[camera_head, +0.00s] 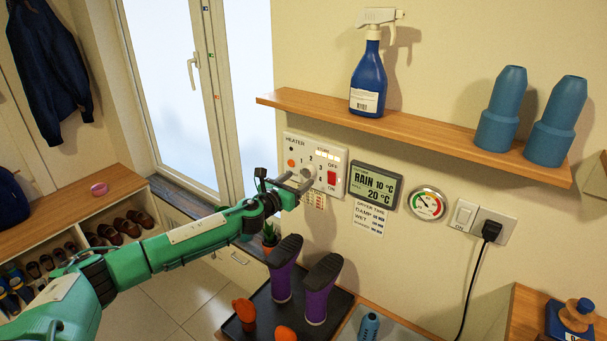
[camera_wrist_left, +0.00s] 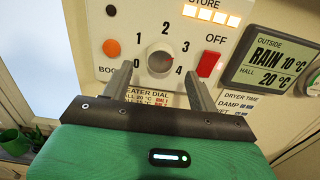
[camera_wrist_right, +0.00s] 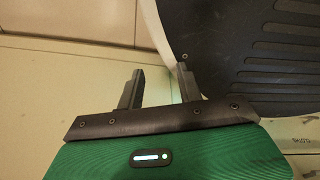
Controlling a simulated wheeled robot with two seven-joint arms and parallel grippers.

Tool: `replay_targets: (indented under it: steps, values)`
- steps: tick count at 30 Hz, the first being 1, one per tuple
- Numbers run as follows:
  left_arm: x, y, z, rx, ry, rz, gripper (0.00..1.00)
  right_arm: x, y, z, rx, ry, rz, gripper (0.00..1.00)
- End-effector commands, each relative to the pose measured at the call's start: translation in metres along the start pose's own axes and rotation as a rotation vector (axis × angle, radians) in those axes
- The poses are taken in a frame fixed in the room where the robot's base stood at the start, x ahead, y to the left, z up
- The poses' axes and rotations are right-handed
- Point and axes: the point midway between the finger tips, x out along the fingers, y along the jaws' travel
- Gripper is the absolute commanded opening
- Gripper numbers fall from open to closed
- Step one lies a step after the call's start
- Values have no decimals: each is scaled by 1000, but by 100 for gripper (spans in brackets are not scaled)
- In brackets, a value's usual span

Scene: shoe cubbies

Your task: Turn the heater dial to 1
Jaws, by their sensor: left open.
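The heater panel (camera_head: 316,166) is a white plate on the wall, with a round grey dial (camera_wrist_left: 160,58) ringed by the numbers 0 to 4. My left gripper (camera_head: 291,184) is in front of the panel. In the left wrist view its fingers (camera_wrist_left: 158,78) are open, one on each side below the dial, with nothing between them. Contact with the dial cannot be told. My right gripper (camera_wrist_right: 160,72) shows only in its wrist view, open and empty.
A red switch (camera_wrist_left: 209,64) is close to the left gripper's right finger. A shelf (camera_head: 415,133) with a blue spray bottle (camera_head: 368,75) juts out above the panel. Purple boots (camera_head: 319,290) stand on a dark tray below. A dark ribbed surface (camera_wrist_right: 265,50) is beside the right gripper.

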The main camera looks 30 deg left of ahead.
Motion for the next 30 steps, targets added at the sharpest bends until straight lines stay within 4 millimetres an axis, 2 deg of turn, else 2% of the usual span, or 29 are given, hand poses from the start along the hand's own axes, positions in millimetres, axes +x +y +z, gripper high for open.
replay_targets:
  steps: [3,9,20,27,30]
  values:
    - [19,0,1,-1,-2,1,60,-1,0,2,0,0,0,36]
    - [35,0,0,-1,-1,1,60,-2,0,2,-1,1,0,36]
    - [38,0,0,0,0,0,60,-1,0,4,-1,-3,0,36]
    - [38,0,0,0,0,0,16,-1,0,4,-1,-3,0,36]
    - [38,0,0,-1,0,0,16,-1,0,4,-1,-3,0,36]
